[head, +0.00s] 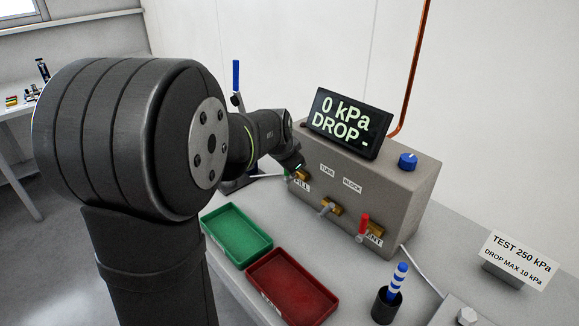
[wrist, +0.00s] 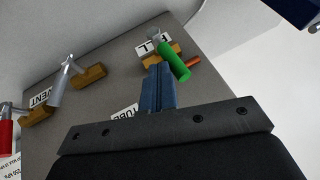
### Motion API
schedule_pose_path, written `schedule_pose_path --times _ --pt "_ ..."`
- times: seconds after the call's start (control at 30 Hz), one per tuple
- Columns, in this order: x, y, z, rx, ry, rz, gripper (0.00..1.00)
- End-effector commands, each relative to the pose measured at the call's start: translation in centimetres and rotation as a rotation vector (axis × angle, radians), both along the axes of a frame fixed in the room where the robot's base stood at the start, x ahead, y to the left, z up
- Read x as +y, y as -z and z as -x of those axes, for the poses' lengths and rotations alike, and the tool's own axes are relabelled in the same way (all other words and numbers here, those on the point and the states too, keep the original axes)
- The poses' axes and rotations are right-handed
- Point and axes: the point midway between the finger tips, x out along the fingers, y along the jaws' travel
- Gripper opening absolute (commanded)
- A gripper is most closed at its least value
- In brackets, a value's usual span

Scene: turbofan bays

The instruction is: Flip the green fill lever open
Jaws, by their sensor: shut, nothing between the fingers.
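The green fill lever (wrist: 174,60) shows in the wrist view beside the FILL label (wrist: 151,46), over a brass valve body. In the head view my arm hides most of it near the FILL label (head: 302,185). My gripper (wrist: 157,70) is shut and empty, its blue fingers pointing at the valve. The fingertips appear just beside the green handle in the wrist view; I cannot tell whether they touch it. In the head view my gripper (head: 298,167) is at the left end of the grey test box (head: 385,198).
A silver block lever (head: 327,209) and a red vent lever (head: 363,226) stand along the box front. The display (head: 345,122) reads 0 kPa DROP. Green (head: 205,219) and red (head: 329,310) trays and a black cup (head: 386,307) stand in front.

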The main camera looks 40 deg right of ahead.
Motion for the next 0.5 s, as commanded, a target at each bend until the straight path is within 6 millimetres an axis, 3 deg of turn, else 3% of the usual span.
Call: schedule_pose_path --times 0.5 --pt "0.0 -0.2 -3.3 0.388 -0.002 0.002 0.0"
